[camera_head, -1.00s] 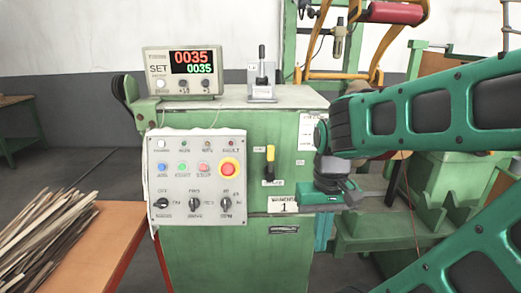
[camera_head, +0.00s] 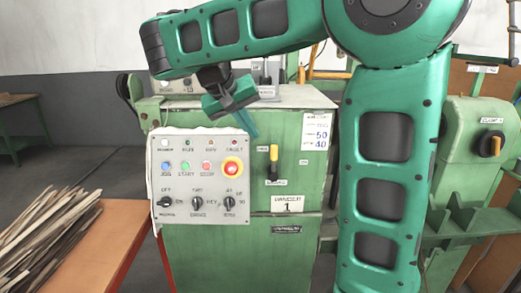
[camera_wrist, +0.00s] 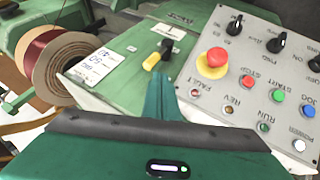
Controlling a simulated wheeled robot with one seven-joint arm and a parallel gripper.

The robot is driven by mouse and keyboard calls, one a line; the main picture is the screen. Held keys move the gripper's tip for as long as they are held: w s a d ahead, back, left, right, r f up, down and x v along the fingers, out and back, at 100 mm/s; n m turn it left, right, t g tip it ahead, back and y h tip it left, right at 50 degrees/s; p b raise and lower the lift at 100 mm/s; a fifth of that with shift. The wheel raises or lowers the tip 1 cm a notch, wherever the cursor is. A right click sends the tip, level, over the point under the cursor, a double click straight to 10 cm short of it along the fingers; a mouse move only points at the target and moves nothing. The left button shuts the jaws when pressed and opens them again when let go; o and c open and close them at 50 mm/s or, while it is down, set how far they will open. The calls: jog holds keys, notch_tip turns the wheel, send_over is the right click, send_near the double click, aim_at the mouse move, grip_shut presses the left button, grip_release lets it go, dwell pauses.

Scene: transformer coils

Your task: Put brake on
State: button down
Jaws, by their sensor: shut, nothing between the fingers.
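A small lever switch (camera_head: 273,162) with a yellow upper part and a black lower part is on the green machine's front, right of the control panel. A label plate sits below it, too small to read; I cannot tell for sure that this is the brake. The lever also shows in the wrist view (camera_wrist: 157,56), just beyond my fingers. My gripper (camera_head: 251,130) is shut and empty, pointing down above the panel's top right corner, left of and above the lever and apart from it. Its fingers (camera_wrist: 162,100) show in the wrist view.
The grey control panel (camera_head: 178,219) has a red emergency button (camera_head: 232,167), coloured buttons and knobs. My arm hides most of the display on the machine top. An orange table (camera_head: 105,235) with wooden strips stands left.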

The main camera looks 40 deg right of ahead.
jog(key=shift+w+a+r, duration=0.15)
jog(key=shift+a+r, duration=0.05)
jog(key=shift+a, duration=0.1)
send_near(273, 160)
jog(key=w+d+f, duration=0.3)
jog(key=f, duration=0.1)
jog(key=shift+a+r, duration=0.15)
jog(key=shift+r, duration=0.05)
jog(key=shift+a, duration=0.1)
dwell(0.6)
